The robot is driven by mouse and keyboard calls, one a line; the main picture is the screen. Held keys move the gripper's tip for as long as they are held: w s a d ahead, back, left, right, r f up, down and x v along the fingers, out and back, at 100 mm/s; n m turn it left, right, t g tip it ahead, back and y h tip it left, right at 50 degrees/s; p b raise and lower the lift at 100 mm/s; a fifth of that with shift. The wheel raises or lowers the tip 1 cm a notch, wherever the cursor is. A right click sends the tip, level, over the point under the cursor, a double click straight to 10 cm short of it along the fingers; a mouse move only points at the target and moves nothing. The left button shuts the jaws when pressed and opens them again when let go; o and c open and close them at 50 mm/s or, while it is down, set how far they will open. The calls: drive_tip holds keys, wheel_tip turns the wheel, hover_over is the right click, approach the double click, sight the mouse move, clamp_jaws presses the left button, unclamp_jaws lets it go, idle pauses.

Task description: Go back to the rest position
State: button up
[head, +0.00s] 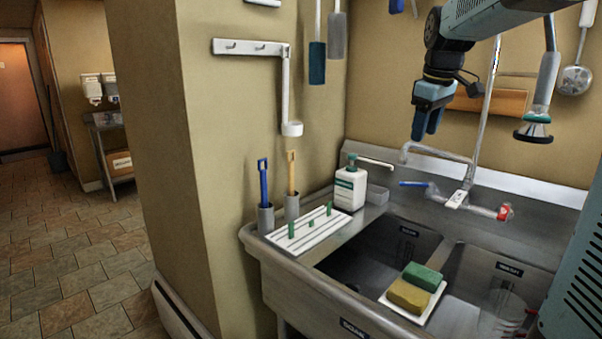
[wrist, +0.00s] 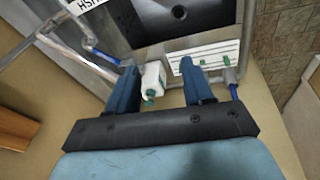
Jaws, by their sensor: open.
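My gripper (head: 428,123) hangs in the air above the back of the steel sink (head: 300,262), pointing down, in front of the wall in the head view. In the wrist view my gripper (wrist: 157,90) shows two blue fingers spread apart with nothing held between them. Beyond the fingers lie a white soap bottle (wrist: 152,80) and a white rack (wrist: 214,62), both apart from the fingers.
The tall faucet (head: 440,155) and a hanging sprayer (head: 534,130) are close to my gripper. The soap bottle (head: 350,186), white drying rack (head: 306,231) and two brushes stand on the left counter. Sponges (head: 411,293) lie on a white tray at the divider.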

drive_tip(key=s+a+f+m+t, duration=0.1)
drive_tip(key=s+f, duration=0.5)
drive_tip(key=s, duration=0.6)
drive_tip(key=s+a+f+m+t, duration=0.1)
drive_tip(key=s+a+f+m, duration=0.3)
drive_tip(key=s, duration=0.9)
drive_tip(key=f+m, duration=0.2)
drive_tip(key=shift+s+m+t, duration=0.2)
drive_tip(key=shift+m+t, duration=0.1)
